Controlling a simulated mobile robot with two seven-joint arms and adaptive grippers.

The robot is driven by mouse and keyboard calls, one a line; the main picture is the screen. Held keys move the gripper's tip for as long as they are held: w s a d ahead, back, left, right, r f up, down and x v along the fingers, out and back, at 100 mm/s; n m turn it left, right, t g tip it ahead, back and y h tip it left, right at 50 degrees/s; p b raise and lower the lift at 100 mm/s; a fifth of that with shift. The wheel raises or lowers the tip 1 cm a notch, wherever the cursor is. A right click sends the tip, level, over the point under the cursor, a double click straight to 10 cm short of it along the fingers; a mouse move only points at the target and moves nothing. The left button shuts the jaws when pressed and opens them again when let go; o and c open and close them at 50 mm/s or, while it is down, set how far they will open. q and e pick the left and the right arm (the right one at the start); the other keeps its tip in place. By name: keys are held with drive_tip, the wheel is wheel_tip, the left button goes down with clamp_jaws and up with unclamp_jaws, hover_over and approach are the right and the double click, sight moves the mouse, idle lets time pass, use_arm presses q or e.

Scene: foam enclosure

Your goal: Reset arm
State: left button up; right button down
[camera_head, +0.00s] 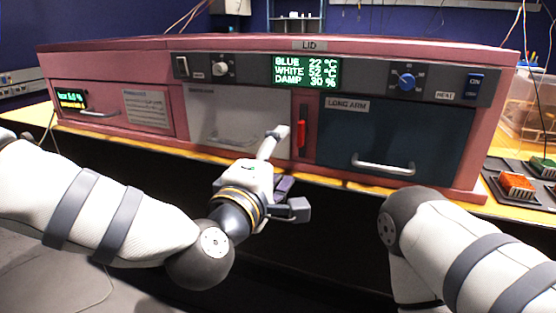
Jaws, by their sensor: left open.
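My left arm comes in from the left. Its gripper (288,172) is open and empty, in front of the pink enclosure (180,147). One finger reaches up toward the white door (240,112), near the red upright handle (301,134); I cannot tell whether it touches. The other finger is lower and to the right. My right arm shows at the lower right with a dark elbow joint, and its gripper is out of view.
The enclosure has a blue door (385,138) with a bar handle (383,165) and a left drawer (105,100). A green-lit display (307,72) sits on its panel. An orange block (517,184) lies in a dark tray at right. The yellow table edge (200,146) runs below.

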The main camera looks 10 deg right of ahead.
use_arm(q)
drive_tip(key=shift+s+a, duration=0.2)
drive_tip(key=shift+s, duration=0.1)
drive_tip(key=s+a+f+m+g+y, duration=0.1)
drive_tip(key=s+a+f+m+g, duration=0.25)
drive_tip(key=f, duration=0.75)
drive_tip(key=s+a+f+g+y, duration=0.2)
drive_tip(key=s+a+f, duration=0.2)
drive_tip(key=s+f, duration=0.45)
drive_tip(key=s+a+f+m+g+y, duration=0.1)
drive_tip(key=s+a+f+m+g, duration=0.2)
drive_tip(key=f, duration=0.9)
drive_tip(key=s+a+f+m+g+y, duration=0.1)
drive_tip(key=s+a+f+g+y, duration=0.1)
drive_tip(key=s+a, duration=0.5)
drive_tip(key=s+a+f+m+g+y, duration=0.1)
drive_tip(key=s+a+f+g+y, duration=0.1)
drive_tip(key=s+a, duration=0.5)
drive_tip(key=s+a+f+m+g+y, duration=0.2)
drive_tip(key=s+a+f+g, duration=0.2)
drive_tip(key=s+a, duration=0.4)
drive_tip(key=s+g, duration=0.1)
drive_tip(key=s, duration=0.5)
drive_tip(key=shift+f, duration=0.35)
drive_tip(key=shift+w+a, duration=0.1)
